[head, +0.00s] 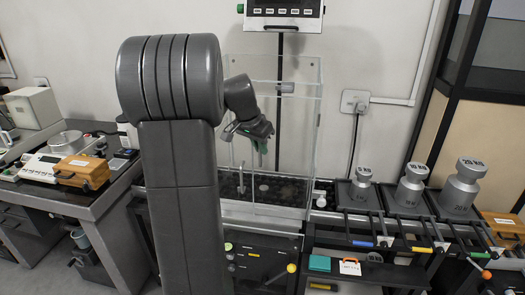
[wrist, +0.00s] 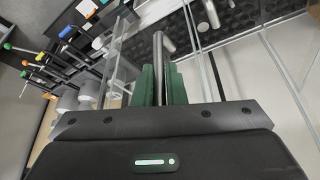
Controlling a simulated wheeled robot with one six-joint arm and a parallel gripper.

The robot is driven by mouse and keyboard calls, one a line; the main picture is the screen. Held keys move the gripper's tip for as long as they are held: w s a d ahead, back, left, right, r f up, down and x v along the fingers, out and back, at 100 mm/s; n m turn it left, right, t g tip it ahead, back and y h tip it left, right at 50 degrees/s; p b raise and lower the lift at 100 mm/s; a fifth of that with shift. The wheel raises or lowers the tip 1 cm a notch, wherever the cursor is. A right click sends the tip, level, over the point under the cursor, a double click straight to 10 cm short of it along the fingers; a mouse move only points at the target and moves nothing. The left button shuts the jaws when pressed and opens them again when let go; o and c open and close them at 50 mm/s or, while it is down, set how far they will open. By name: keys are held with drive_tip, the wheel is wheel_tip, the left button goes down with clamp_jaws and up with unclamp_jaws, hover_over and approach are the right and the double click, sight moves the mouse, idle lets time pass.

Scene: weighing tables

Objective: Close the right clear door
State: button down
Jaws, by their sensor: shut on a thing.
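A tall clear-walled cabinet (head: 308,130) stands right of centre in the head view, with clear panels in its front. I cannot tell exactly where the right clear door's edges lie. My gripper (head: 261,144) is at the front of the cabinet, pointing down, its green fingers partly hidden by the wrist. In the wrist view my gripper (wrist: 160,85) has its green pads shut on an upright metal bar handle (wrist: 158,55). Another metal handle (head: 241,178) shows lower left on the cabinet front, apart from my gripper.
A rack with several grey weights (head: 412,187) and coloured-tipped levers stands to the right. A display (head: 283,12) is above the cabinet. A side table with a wooden box (head: 82,172) is at left. Dark panels with knobs (head: 255,262) lie below the cabinet.

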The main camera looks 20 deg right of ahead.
drive_tip(key=shift+w+d, duration=0.2)
drive_tip(key=shift+w, duration=0.4)
drive_tip(key=shift+r, duration=0.1)
drive_tip(key=c, duration=1.5)
unclamp_jaws()
drive_tip(key=shift+w, duration=0.15)
drive_tip(key=v, duration=1.3)
drive_tip(key=shift+r, duration=0.4)
